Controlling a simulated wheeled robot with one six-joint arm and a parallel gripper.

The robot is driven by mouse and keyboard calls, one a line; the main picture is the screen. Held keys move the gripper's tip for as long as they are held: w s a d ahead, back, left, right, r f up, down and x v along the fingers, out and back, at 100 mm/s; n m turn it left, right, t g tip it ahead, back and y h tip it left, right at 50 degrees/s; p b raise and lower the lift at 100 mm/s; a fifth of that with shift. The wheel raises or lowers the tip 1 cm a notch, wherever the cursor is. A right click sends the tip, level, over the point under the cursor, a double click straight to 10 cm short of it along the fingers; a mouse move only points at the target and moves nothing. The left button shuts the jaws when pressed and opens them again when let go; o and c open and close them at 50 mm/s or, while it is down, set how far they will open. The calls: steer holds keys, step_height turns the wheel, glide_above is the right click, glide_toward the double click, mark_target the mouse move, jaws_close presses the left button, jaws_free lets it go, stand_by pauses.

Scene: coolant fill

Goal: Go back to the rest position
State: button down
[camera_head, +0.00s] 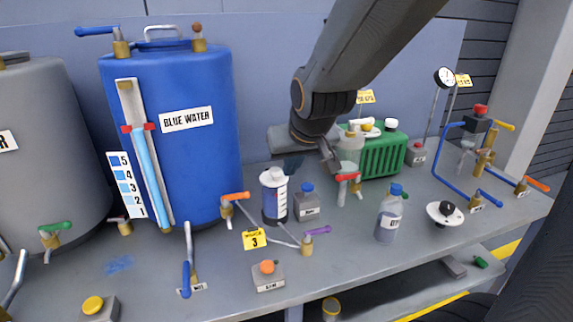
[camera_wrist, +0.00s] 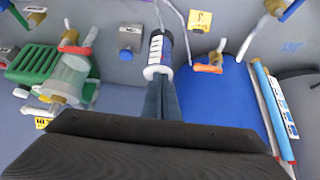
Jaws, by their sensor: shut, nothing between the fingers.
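My gripper (camera_head: 291,166) hangs at the end of my dark arm, above the middle of the bench. Its two dark fingers are together with nothing between them, as the wrist view (camera_wrist: 162,92) also shows. A white-topped cylinder with a dark base and a printed scale (camera_head: 274,195) stands upright just below and left of the fingers. In the wrist view the cylinder (camera_wrist: 158,52) lies right beyond the fingertips; I cannot tell whether they touch it. My arm hides part of the back wall.
The blue water tank (camera_head: 180,150) stands left of my gripper. The green ribbed unit (camera_head: 382,156) and a clear cup (camera_head: 349,147) stand to the right. A small grey box with a blue cap (camera_head: 307,205), a bottle (camera_head: 389,218) and an orange-button box (camera_head: 268,277) stand on the bench.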

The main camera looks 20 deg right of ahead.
steer(key=s+f+g, duration=0.5)
steer(key=s+f, duration=0.7)
steer(key=shift+s+d+f+g, duration=0.15)
steer(key=shift+s+d+g, duration=0.05)
steer(key=shift+g, duration=0.2)
